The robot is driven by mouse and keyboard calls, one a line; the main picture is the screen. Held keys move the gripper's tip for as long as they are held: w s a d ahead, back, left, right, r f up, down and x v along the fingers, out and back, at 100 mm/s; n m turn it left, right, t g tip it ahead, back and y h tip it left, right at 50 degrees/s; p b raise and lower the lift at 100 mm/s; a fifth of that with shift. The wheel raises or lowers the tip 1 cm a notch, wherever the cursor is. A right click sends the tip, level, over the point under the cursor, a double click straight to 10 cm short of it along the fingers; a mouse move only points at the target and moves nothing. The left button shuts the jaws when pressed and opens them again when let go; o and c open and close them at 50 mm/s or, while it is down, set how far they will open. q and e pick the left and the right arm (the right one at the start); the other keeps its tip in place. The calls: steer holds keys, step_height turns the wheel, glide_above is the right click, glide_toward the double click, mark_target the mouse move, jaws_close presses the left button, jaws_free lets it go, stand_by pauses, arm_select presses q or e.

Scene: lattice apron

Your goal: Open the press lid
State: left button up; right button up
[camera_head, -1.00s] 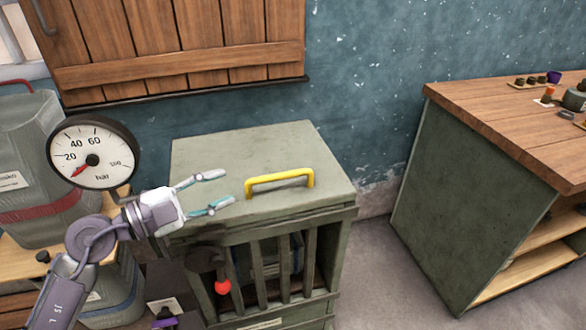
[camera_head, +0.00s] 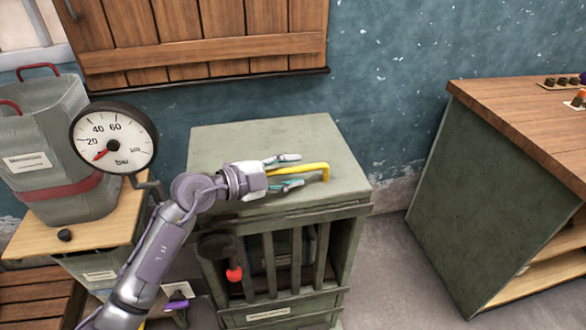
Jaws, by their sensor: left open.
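The press is a grey-green cabinet with a barred front, and its flat lid (camera_head: 240,138) is shut. A yellow handle (camera_head: 318,168) stands on the lid. My left gripper (camera_head: 288,171) is open at the handle's left part, one finger on the far side and one on the near side in the picture. The gripper hides the handle's left end. I cannot tell whether the fingers touch it. My right gripper is not in view.
A dial gauge (camera_head: 114,138) stands left of the press. A grey container (camera_head: 40,140) sits on a wooden stand behind it. A red-knobbed lever (camera_head: 234,273) is on the press front. A wood-topped bench (camera_head: 525,120) stands right, with free floor between.

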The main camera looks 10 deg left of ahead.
arm_select(q)
steer(key=shift+w+d+f, duration=0.1)
steer(key=shift+w+d, duration=0.15)
steer(key=shift+d, duration=0.1)
steer(key=shift+c, duration=0.3)
jaws_close()
